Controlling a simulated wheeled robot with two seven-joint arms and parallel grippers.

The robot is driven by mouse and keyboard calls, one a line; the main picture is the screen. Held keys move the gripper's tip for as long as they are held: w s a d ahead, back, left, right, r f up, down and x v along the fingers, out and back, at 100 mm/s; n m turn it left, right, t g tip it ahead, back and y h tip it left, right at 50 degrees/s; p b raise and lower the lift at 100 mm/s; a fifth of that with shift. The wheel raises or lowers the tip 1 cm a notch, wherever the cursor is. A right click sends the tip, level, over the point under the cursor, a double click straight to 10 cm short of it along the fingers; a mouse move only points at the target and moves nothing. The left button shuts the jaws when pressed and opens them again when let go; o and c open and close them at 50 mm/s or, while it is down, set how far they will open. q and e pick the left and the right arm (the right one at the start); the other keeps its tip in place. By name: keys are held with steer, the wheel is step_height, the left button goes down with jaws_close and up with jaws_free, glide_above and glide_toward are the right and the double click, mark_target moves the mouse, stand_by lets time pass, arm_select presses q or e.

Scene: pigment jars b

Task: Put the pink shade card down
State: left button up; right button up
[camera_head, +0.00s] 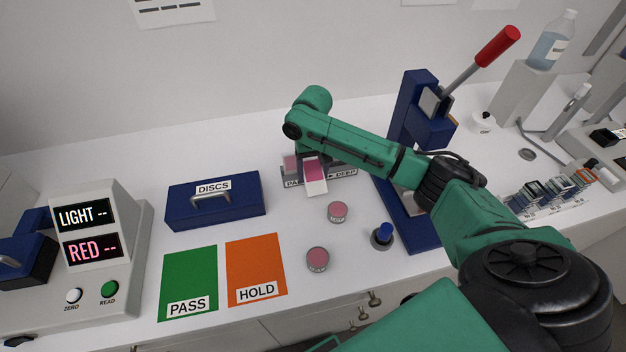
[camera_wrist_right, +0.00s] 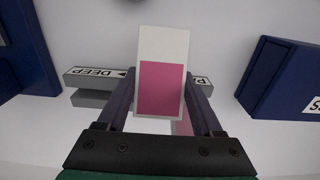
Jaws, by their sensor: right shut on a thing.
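The pink shade card (camera_head: 315,176), pink at one end and white at the other, is held in my right gripper (camera_head: 310,160). In the right wrist view the card (camera_wrist_right: 161,88) sits between the two fingers, slightly tilted. The card is just over the grey card rack (camera_head: 346,180), labelled from a partly hidden word to DEEP; the rack also shows in the right wrist view (camera_wrist_right: 90,97). I cannot tell whether the card touches the rack. A paler pink card (camera_head: 291,165) stands at the rack's left end. My left gripper is not in view.
A blue DISCS box (camera_head: 237,211) stands left of the rack, and a blue lever press (camera_head: 422,118) right of it. Two pink jars (camera_head: 338,211) (camera_head: 317,259) stand in front. Green PASS (camera_head: 190,275) and orange HOLD (camera_head: 256,262) mats lie front left, bare.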

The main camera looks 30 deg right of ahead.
step_height(320, 180, up, 10)
steer(key=shift+f+b, duration=0.1)
steer(key=shift+b, duration=0.6)
step_height(320, 180, up, 7)
steer(key=p, duration=0.2)
glide_above(313, 171)
